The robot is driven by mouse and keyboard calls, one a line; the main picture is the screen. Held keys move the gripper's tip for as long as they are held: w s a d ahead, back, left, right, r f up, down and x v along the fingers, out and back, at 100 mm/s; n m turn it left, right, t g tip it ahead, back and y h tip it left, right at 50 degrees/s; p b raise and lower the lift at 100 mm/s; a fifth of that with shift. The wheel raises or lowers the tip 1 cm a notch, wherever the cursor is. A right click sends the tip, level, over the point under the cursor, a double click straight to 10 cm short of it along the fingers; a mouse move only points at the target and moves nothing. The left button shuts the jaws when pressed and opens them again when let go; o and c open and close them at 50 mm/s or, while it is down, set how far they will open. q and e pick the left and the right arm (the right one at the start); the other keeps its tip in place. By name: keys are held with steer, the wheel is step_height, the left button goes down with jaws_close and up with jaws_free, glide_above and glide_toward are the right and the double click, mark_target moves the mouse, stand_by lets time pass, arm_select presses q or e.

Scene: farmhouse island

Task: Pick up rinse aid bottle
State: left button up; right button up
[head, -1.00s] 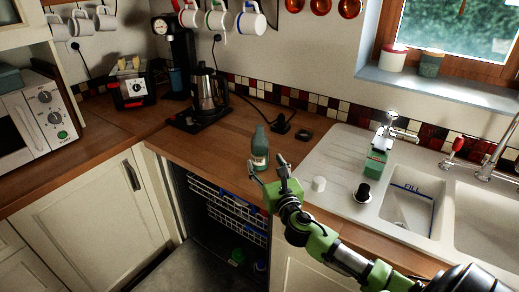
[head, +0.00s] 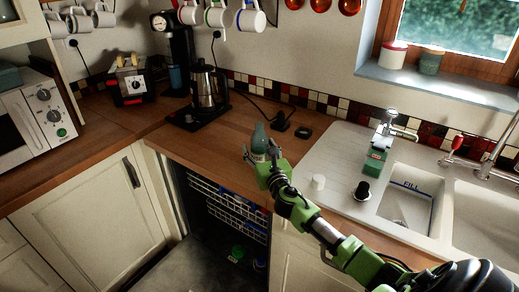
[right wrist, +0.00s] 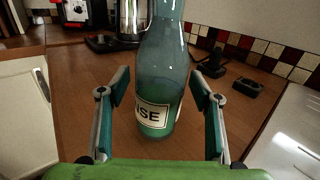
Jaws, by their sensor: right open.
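The rinse aid bottle (head: 259,138) is a teal bottle with a pale label, standing upright on the wooden counter near its front edge. In the right wrist view the bottle (right wrist: 163,75) stands in the middle, with "SE" readable on its label; its top is cut off. My right gripper (head: 259,160) is right in front of the bottle in the head view and hides its lower part. In the right wrist view its two fingers (right wrist: 160,92) are spread, one to each side of the bottle, with gaps showing. My left gripper is not in view.
A black plug-like item (head: 281,125) lies behind the bottle. An open dishwasher (head: 228,205) is below.

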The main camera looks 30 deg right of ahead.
mark_target(262, 143)
steer(key=c, duration=1.4)
steer(key=shift+o, duration=0.2)
steer(key=shift+r, duration=0.6)
step_height(262, 143, up, 3)
steer(key=shift+f+p, duration=0.2)
steer(key=shift+p, duration=0.6)
steer(key=a+r, duration=0.1)
steer(key=s+a+r, duration=0.1)
steer(key=a+r, duration=0.2)
steer(key=r, duration=0.1)
steer(key=shift+s+a+p, duration=0.15)
steer(key=shift+s+p, duration=0.15)
steer(key=shift+p, duration=0.1)
steer(key=shift+c, duration=0.2)
steer(key=s+a+r+b, duration=0.1)
steer(key=s+a+r, duration=0.2)
steer(key=a, duration=0.5)
steer(key=shift+s+a+r, duration=0.25)
steer(key=shift+a+r, duration=0.15)
steer(key=shift+r, duration=0.25)
